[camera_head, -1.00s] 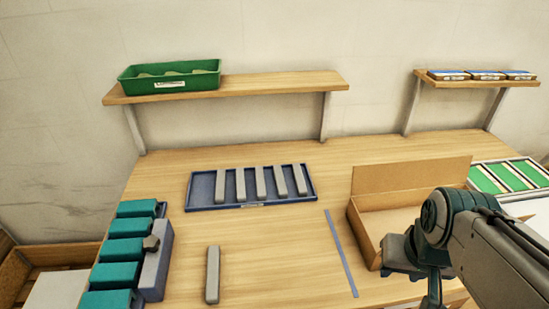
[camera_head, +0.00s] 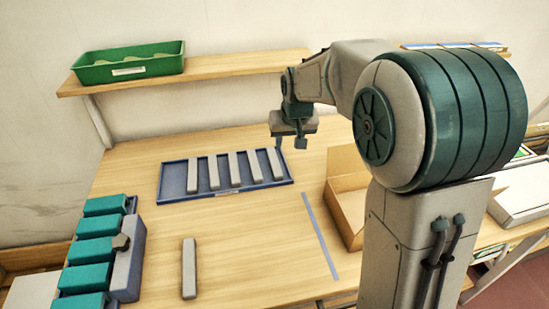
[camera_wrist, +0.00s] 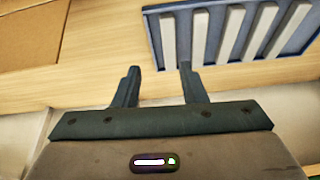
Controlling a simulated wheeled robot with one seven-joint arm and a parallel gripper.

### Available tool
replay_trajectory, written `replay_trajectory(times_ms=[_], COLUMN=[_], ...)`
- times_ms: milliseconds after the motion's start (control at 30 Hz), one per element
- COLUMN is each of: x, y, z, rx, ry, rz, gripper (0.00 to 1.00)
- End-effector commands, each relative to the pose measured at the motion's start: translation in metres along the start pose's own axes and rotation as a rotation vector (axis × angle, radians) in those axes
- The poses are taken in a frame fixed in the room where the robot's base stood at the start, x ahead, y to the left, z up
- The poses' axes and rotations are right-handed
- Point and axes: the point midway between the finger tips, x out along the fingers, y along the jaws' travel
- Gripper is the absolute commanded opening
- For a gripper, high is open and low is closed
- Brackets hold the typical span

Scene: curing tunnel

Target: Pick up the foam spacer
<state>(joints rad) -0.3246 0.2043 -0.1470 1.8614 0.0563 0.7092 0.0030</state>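Nothing is labelled as the foam spacer; plain grey bars are the likely match, but I cannot tell which one is meant. One grey bar (camera_head: 189,268) lies alone on the table, left of centre. Several similar bars stand in a row in the blue tray (camera_head: 174,181) behind it. My gripper (camera_head: 290,146) is open and empty, raised near the tray's back right corner. In the wrist view, my gripper's fingers (camera_wrist: 158,77) are apart with bare wood beyond them. The tray (camera_wrist: 240,77) with its bars shows there at upper right.
An open cardboard box (camera_head: 345,205) is partly hidden behind my arm. A blue strip (camera_head: 321,236) lies on the table. A teal-block holder (camera_head: 127,262) stands at left. A green bin (camera_head: 128,66) sits on the wall shelf (camera_head: 220,72). The table around the lone bar is clear.

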Motion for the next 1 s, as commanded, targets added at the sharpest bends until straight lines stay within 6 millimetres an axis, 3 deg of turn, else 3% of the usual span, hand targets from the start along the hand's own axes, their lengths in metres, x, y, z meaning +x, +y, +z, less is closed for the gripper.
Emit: replay_trajectory(times_ms=[100, 233, 367, 700, 1000], x=[0.024, 0.037, 0.050, 0.111, 0.131], y=[-0.013, -0.020, -0.022, -0.020, -0.020], z=[-0.023, -0.035, -0.039, -0.040, -0.041], rx=[-0.024, -0.034, -0.038, -0.037, -0.036], ry=[0.011, 0.020, 0.022, 0.021, 0.022], rz=[0.004, 0.007, 0.008, 0.009, 0.008], gripper=[0.38, 0.38, 0.38, 0.38, 0.38])
